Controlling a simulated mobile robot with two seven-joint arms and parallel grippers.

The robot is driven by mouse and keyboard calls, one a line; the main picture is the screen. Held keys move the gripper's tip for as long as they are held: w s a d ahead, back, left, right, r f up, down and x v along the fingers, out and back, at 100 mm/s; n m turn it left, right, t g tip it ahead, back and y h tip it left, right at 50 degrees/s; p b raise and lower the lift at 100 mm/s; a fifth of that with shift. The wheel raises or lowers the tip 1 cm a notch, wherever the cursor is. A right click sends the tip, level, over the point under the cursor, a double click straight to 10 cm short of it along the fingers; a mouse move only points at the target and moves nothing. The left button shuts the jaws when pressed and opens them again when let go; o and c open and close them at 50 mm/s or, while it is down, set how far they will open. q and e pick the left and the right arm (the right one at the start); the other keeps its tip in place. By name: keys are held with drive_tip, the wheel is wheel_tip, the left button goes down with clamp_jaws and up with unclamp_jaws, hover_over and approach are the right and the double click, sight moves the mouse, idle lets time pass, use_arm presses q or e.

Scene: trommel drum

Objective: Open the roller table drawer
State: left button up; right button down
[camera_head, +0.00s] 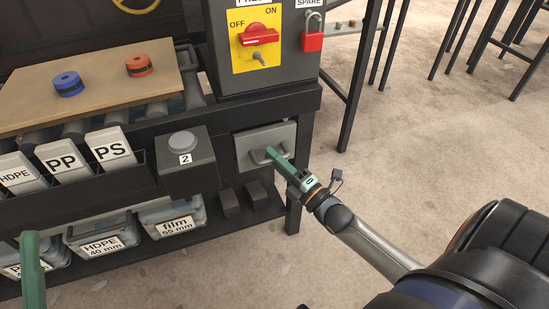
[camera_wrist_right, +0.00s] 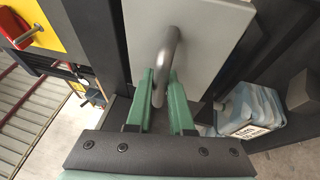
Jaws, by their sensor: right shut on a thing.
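The roller table drawer (camera_head: 248,139) has a light grey front with a bar handle and sits below the grey switch box, to the right of the button marked 2. Its front looks flush with the dark frame. My right gripper (camera_head: 272,155) is at the drawer's handle, its green fingers shut on it. In the right wrist view the handle (camera_wrist_right: 168,58) runs between the two green fingers (camera_wrist_right: 164,98), in front of the grey drawer front (camera_wrist_right: 208,40). My left gripper (camera_head: 32,262) shows only in part as a green finger at the lower left, so its opening cannot be judged.
The switch box (camera_head: 262,65) with a red OFF/ON switch and red padlock (camera_head: 312,41) stands above the drawer. Labelled bins (camera_head: 172,219) sit on the lower shelf. A wooden board (camera_head: 100,90) holds a blue and an orange roll. The floor (camera_head: 430,170) on the right is clear.

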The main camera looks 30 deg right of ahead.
use_arm(q)
drive_tip(key=shift+r, duration=0.1)
idle(0.8)
use_arm(e)
drive_tip(key=shift+s+a+p, duration=0.1)
drive_tip(key=shift+s+p, duration=0.25)
drive_tip(key=shift+s, duration=0.05)
use_arm(q)
wheel_tip(320, 180, up, 8)
drive_tip(key=m+p, duration=0.1)
drive_tip(key=p, duration=0.5)
drive_tip(key=shift+s+a+f+p, duration=0.15)
drive_tip(key=shift+a+f+p, duration=0.05)
drive_tip(key=shift+a+p, duration=0.2)
use_arm(e)
drive_tip(key=s+a, duration=0.3)
drive_tip(key=s, duration=1.1)
drive_tip(key=shift+s+a, duration=0.25)
drive_tip(key=shift+s, duration=0.1)
drive_tip(key=c, duration=0.8)
unclamp_jaws()
use_arm(q)
drive_tip(key=shift+t, duration=0.3)
